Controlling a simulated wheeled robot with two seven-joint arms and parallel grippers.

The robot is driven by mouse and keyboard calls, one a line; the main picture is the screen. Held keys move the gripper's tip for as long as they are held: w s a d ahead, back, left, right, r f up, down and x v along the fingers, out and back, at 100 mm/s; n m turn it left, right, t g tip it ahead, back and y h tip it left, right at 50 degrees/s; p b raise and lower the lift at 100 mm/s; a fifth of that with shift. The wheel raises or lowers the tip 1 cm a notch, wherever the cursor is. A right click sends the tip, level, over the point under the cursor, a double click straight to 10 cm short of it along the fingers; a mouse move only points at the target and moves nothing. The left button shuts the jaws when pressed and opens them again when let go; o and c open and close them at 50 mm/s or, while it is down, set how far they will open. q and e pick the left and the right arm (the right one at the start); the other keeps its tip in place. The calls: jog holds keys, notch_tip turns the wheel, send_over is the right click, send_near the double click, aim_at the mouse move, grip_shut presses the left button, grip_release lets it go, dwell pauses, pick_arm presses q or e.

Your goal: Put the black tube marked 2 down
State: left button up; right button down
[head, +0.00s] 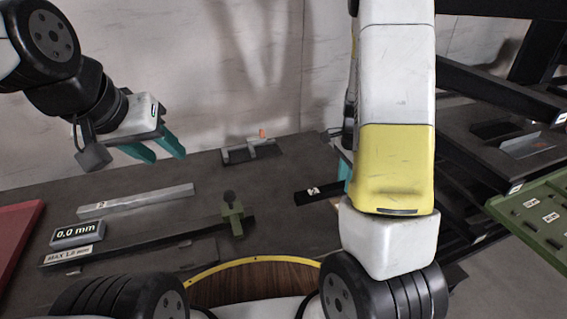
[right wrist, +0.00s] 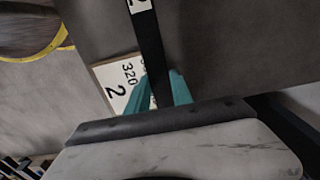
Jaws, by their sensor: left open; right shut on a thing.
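The black tube (head: 316,192) has a white label marked 2 and shows left of my right forearm in the head view. In the right wrist view the black tube (right wrist: 149,45) runs down between the teal fingers of my right gripper (right wrist: 165,90), which is shut on it. In the head view my right gripper (head: 344,172) is mostly hidden behind my arm. Whether the tube touches the table cannot be told. My left gripper (head: 160,147) is open and empty above the table's back left.
A grey bar (head: 135,201), a 0.0 mm display (head: 77,233) and a measuring rail (head: 150,242) with a green stop (head: 233,218) lie on the table (head: 285,225). A card marked 320 and 2 (right wrist: 113,88) lies beside the tube. A green tray (head: 540,222) stands at right.

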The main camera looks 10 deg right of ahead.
jog(key=w+a, duration=0.2)
jog(key=a, duration=0.2)
jog(key=w+a, duration=0.2)
jog(key=a, duration=0.1)
jog(key=w+a+f, duration=0.1)
jog(key=w+a, duration=0.1)
jog(key=a, duration=0.2)
jog(key=shift+w+a+f, duration=0.1)
jog(key=shift+w+a, duration=0.2)
jog(key=shift+w, duration=0.1)
jog(key=shift+w+a+f, duration=0.15)
jog(key=shift+a+f, duration=0.05)
jog(key=shift+f, duration=0.7)
jog(key=shift+w+a+f, duration=0.1)
jog(key=shift+a+f, duration=0.1)
jog(key=shift+f, duration=0.7)
jog(key=shift+f, duration=0.1)
jog(key=c, duration=1.1)
grip_release()
